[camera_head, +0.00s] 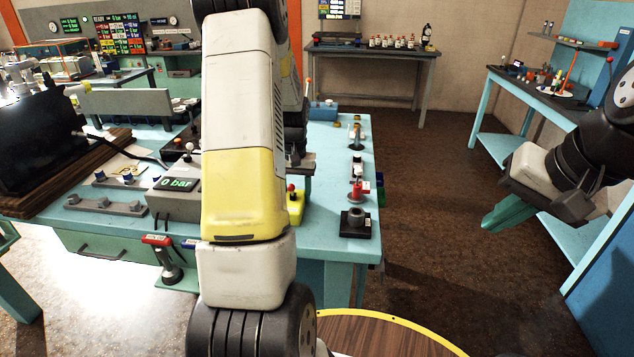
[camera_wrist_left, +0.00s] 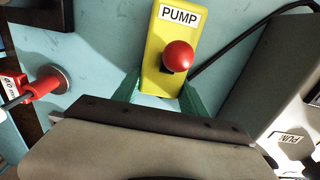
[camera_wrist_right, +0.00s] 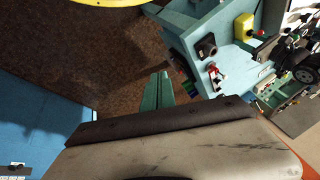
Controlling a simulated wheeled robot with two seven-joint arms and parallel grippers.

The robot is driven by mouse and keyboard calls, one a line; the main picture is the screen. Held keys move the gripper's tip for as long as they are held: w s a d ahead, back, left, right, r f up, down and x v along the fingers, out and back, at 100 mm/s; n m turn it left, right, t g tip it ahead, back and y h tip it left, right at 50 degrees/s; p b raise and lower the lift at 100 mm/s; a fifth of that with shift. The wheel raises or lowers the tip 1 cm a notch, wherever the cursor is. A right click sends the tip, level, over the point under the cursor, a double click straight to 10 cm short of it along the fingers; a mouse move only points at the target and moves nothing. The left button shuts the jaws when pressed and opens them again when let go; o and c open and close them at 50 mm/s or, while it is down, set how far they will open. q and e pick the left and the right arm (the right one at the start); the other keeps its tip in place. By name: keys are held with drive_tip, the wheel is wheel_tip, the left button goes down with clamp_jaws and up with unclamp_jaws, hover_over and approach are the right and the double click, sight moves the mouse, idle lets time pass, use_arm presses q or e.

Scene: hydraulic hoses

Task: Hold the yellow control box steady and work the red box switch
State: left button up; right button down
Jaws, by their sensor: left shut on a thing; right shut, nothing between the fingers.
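The yellow control box (camera_wrist_left: 152,72) is marked PUMP and carries a red round switch (camera_wrist_left: 178,55) on its top. It lies on the light blue bench top, and a black cable runs off beside it. My left gripper (camera_wrist_left: 163,97) is shut on its near end, one green finger on each side. In the head view my left arm hides most of this gripper; part of the yellow box (camera_head: 296,207) and its red switch (camera_head: 291,187) show beside the arm. My right gripper (camera_head: 508,214) is shut and empty, out over the floor right of the bench; its green fingers (camera_wrist_right: 157,92) touch each other.
On the bench (camera_head: 345,148), a red-handled fitting (camera_head: 356,195) and a black block (camera_head: 355,223) stand near the right edge. A grey gauge box (camera_head: 176,190) reads 0 bar. A blue side table (camera_head: 535,90) stands at the right. Open floor lies between.

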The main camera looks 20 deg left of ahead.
drive_tip(key=w+a+f+m+g+y, duration=0.1)
drive_tip(key=a+f+m+g+y, duration=0.8)
drive_tip(key=a+m, duration=0.45)
drive_tip(key=shift+w+a+f+m+t+y, duration=0.95)
drive_tip(key=shift+w+a+f+m, duration=0.45)
drive_tip(key=shift+m, duration=1.8)
drive_tip(key=shift+w+a+f+m+t+y, duration=0.65)
drive_tip(key=shift+w+a+f+m+y, duration=0.65)
drive_tip(key=shift+m, duration=1.95)
drive_tip(key=shift+w+a+f+m+t+y, duration=0.85)
drive_tip(key=shift+w+a+f+m, duration=0.5)
drive_tip(key=shift+m, duration=1.85)
drive_tip(key=shift+w+r, duration=0.25)
drive_tip(key=shift+w, duration=0.05)
drive_tip(key=shift+a, duration=0.1)
